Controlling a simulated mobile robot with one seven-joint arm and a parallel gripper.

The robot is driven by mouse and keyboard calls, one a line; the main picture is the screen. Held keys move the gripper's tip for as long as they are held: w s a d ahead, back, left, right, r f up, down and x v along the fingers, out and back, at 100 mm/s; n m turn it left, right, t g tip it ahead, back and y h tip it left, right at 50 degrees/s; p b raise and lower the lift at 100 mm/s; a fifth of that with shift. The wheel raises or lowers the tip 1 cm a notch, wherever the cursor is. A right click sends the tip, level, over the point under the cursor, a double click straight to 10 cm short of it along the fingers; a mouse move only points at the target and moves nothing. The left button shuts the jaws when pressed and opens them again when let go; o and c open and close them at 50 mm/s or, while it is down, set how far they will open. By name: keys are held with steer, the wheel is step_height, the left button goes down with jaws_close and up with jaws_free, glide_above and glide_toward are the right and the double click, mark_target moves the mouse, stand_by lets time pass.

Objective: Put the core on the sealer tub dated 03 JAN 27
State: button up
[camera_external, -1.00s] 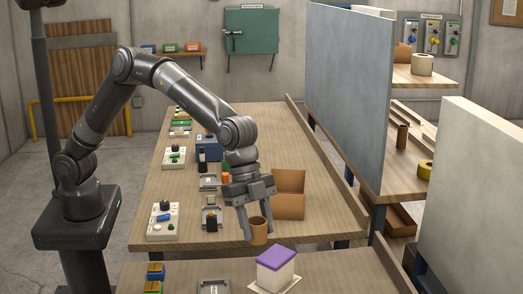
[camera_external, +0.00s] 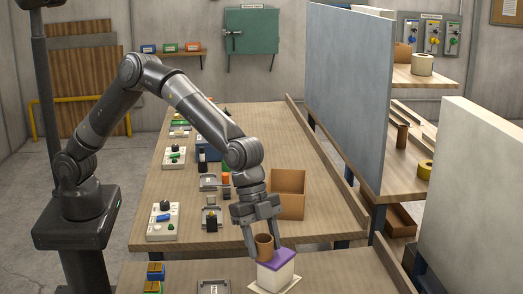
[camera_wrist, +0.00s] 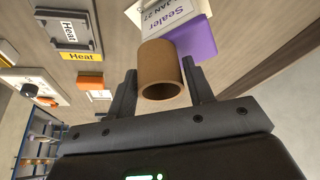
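The core (camera_external: 264,242) is a short brown cardboard tube, open end up. My gripper (camera_external: 266,247) is shut on it, with a finger on each side; the core also shows between the fingers in the wrist view (camera_wrist: 148,73). The sealer tub (camera_external: 280,276) is a white block with a purple lid, standing on a pale plate at the near table. In the external view the core overlaps the left back part of the lid; I cannot tell whether they touch. In the wrist view the purple lid (camera_wrist: 199,41) lies beyond the core, beside a label (camera_wrist: 168,14) reading "Sealer" and "JAN 27".
An open cardboard box (camera_external: 289,190) stands behind my gripper. Left of it are small fixtures and a white switch box (camera_external: 163,222). A grey partition (camera_external: 345,95) rises at right.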

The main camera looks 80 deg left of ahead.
steer(key=shift+o, duration=1.4)
steer(key=shift+r, duration=0.1)
steer(key=v, duration=1.2)
steer(key=s+a+r+n+t+y, duration=0.1)
steer(key=s+a+r, duration=0.15)
steer(key=a, duration=0.35)
steer(key=s+a+r+n+t+y, duration=0.1)
steer(key=s+a+r+n, duration=0.15)
steer(key=a, duration=0.35)
steer(key=s+a+r+n+y, duration=0.1)
steer(key=s+a, duration=0.3)
steer(key=a, duration=0.3)
steer(key=s+a+r+n, duration=0.2)
steer(key=s+a, duration=0.1)
steer(key=a, duration=0.3)
steer(key=s+a+f+n, duration=0.2)
steer(key=s+a+n, duration=0.1)
steer(key=s+a, duration=0.5)
steer(key=s+a+f+n+t+y, duration=0.1)
steer(key=s+a+f+n, duration=0.2)
steer(key=s+a, duration=0.5)
steer(key=shift+s+t, duration=0.3)
steer(key=shift+s, duration=0.9)
